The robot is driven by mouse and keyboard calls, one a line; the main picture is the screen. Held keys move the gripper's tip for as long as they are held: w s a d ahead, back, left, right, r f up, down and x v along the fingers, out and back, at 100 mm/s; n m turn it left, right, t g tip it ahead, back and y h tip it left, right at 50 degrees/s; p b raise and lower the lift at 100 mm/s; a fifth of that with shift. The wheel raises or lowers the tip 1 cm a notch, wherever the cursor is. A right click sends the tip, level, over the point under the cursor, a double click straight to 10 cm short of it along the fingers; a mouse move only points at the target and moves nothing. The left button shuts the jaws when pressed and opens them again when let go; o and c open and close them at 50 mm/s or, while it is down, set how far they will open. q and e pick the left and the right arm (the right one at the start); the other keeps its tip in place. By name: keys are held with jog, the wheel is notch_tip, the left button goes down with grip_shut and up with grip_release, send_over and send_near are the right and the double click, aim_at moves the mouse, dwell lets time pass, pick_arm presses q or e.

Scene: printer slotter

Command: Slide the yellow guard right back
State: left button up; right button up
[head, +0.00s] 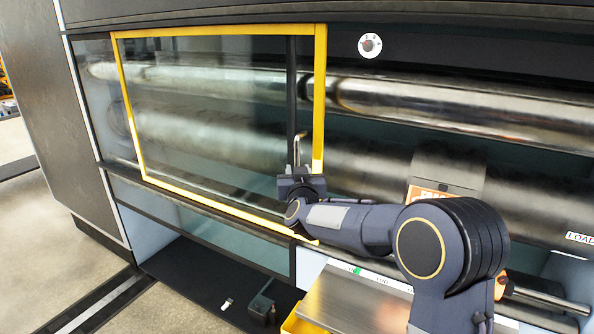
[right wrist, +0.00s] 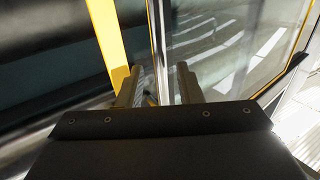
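The yellow guard (head: 320,95) is a yellow frame around a clear pane, upright over the left part of the machine's front. A dark upright bar stands just left of its right post, and a short metal handle (head: 298,148) shows by it. My right gripper (head: 300,172) is at the guard's lower right, just below that handle. Contact cannot be told. My left gripper is out of view.
Shiny rollers (head: 430,105) lie behind the pane and bare to its right. A round dial (head: 370,45) sits above right. An orange label (head: 430,190) and a metal plate (head: 350,305) lie near my right arm. Open floor (head: 35,235) is at left.

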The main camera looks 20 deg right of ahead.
jog(key=v, duration=0.4)
jog(key=shift+s+b, duration=0.1)
jog(key=shift+b, duration=0.2)
jog(key=shift+s, duration=0.1)
jog(key=s+a+f+g+y, duration=0.1)
jog(key=s+f+g+y, duration=0.2)
jog(key=s, duration=1)
jog(key=s+a+f+n+g+y, duration=0.1)
jog(key=s+f+g, duration=0.4)
jog(key=s, duration=0.9)
jog(key=s+a+f+g+y, duration=0.3)
jog(key=s+f, duration=0.4)
jog(key=s, duration=0.7)
jog(key=shift+g+y, duration=0.4)
jog(key=shift+y, duration=0.5)
jog(key=shift+a+n, duration=0.15)
jog(key=shift+n, duration=0.15)
